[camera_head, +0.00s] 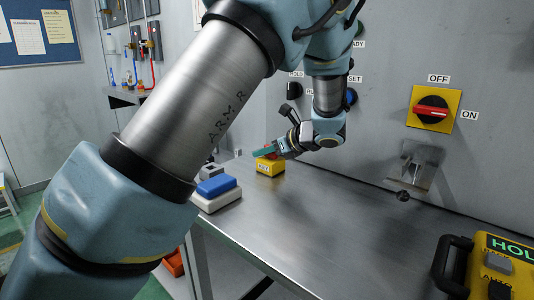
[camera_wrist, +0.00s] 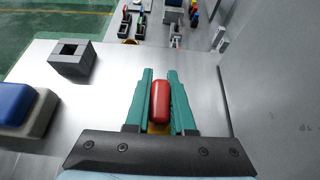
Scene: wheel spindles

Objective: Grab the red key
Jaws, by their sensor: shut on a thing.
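The red key (camera_wrist: 161,102) lies between the two green fingers of my gripper (camera_wrist: 161,88) in the wrist view, with a finger against each side. Below it a bit of a yellow block (camera_wrist: 158,128) shows. In the head view my gripper (camera_head: 270,150) is at the top of the yellow block (camera_head: 269,166), which stands on the metal table (camera_head: 330,215). A little red shows at the fingertips there. The gripper is shut on the red key. Whether the key still sits in the block cannot be told.
A blue-topped white box (camera_head: 216,190) and a grey hollow block (camera_wrist: 73,58) stand left of my gripper. A wall with a red rotary switch (camera_head: 431,110) rises behind the table. A yellow case (camera_head: 500,265) is at the front right. The table's middle is clear.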

